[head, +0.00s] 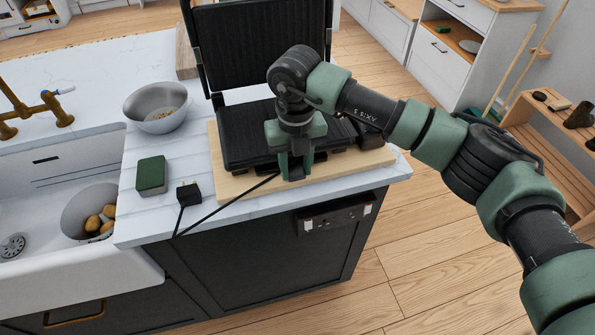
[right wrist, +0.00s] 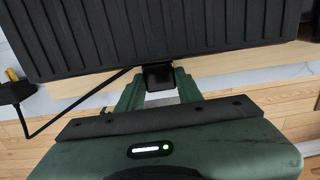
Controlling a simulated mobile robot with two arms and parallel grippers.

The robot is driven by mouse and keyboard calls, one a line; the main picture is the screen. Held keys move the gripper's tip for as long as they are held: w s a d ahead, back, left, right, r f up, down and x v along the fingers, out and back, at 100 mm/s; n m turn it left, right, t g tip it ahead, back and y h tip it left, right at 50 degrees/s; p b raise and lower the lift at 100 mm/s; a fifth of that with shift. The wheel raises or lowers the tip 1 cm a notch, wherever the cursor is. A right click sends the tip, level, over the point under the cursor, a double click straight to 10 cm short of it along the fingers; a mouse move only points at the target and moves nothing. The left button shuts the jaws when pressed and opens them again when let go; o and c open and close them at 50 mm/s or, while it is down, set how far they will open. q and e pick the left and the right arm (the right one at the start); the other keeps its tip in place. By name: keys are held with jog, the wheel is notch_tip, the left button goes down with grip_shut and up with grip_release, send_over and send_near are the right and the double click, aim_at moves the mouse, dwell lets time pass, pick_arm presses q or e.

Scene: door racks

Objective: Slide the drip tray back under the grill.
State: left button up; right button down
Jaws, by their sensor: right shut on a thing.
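The black grill (head: 243,135) stands on a wooden board with its ribbed lid (head: 256,45) raised. Its ribbed plate (right wrist: 150,35) fills the top of the right wrist view. My right gripper (head: 296,170) points down at the front edge of the grill. It is shut on a small black tab (right wrist: 158,76) at the grill's front, which looks like the drip tray's handle. The rest of the tray is hidden under the grill and behind my gripper, so I cannot tell how far out it sits. My left gripper is not in view.
The wooden board (head: 232,187) lies near the marble counter's front edge. A black cord with a plug (head: 188,194) runs left from the grill. A green sponge (head: 152,175) and a metal bowl (head: 158,107) stand left. The sink (head: 45,190) holds potatoes. A socket panel (head: 336,216) is below.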

jog(key=c, duration=0.9)
grip_release()
jog(key=shift+o, duration=0.2)
notch_tip(320, 180, up, 8)
jog(key=shift+f+b, duration=0.1)
jog(key=shift+b, duration=0.9)
